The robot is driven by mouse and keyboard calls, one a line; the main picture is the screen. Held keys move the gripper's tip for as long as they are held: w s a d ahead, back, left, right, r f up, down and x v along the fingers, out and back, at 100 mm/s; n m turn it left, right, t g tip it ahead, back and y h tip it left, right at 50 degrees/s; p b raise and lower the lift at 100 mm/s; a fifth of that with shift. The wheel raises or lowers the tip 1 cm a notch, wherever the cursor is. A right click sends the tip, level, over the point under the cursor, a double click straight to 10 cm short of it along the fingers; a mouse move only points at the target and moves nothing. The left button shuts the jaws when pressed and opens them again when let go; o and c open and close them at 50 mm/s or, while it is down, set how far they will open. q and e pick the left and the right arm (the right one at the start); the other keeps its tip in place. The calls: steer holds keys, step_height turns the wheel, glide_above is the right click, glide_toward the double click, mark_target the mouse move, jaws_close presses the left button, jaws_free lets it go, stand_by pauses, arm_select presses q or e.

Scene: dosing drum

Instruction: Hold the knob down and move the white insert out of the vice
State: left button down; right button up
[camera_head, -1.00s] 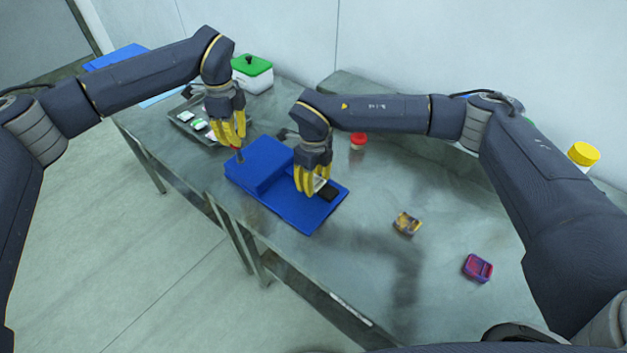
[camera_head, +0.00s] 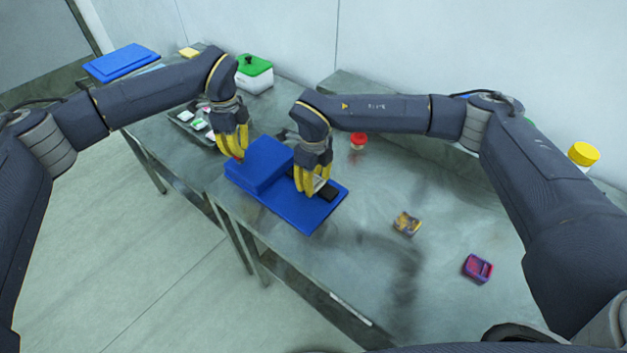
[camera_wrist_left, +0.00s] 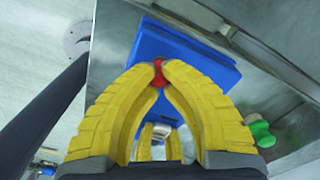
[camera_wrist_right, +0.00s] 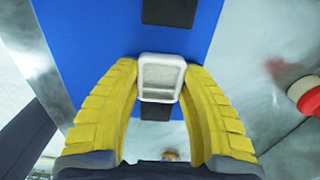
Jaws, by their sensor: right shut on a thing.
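The blue vice fixture (camera_head: 297,213) lies on the table with a raised block at its left. Its red knob (camera_head: 238,158) sits at the left end; it also shows in the left wrist view (camera_wrist_left: 159,75). My left gripper (camera_head: 236,153) is over the knob, its fingertips almost together and touching it. The white insert (camera_wrist_right: 161,77) is held between the fingertips of my right gripper (camera_wrist_right: 160,80) above the blue base. A black pad (camera_wrist_right: 169,12) lies apart from it, and another black part (camera_wrist_right: 155,112) is partly hidden by it. In the head view my right fingers (camera_head: 309,190) partly cover the insert.
A grey tray (camera_head: 180,125) with white and green pieces and a green-lidded box (camera_head: 254,73) stand behind the left gripper. A red-capped jar (camera_head: 358,141) is behind the fixture. Two small parts, yellowish (camera_head: 407,223) and purple (camera_head: 478,267), lie at right, with clear table around them.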

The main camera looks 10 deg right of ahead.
steer(key=shift+r, duration=3)
arm_select(q)
steer(key=shift+r, duration=3.4)
steer(key=shift+r, duration=0.1)
step_height(320, 180, up, 5)
steer(key=shift+f, duration=0.1)
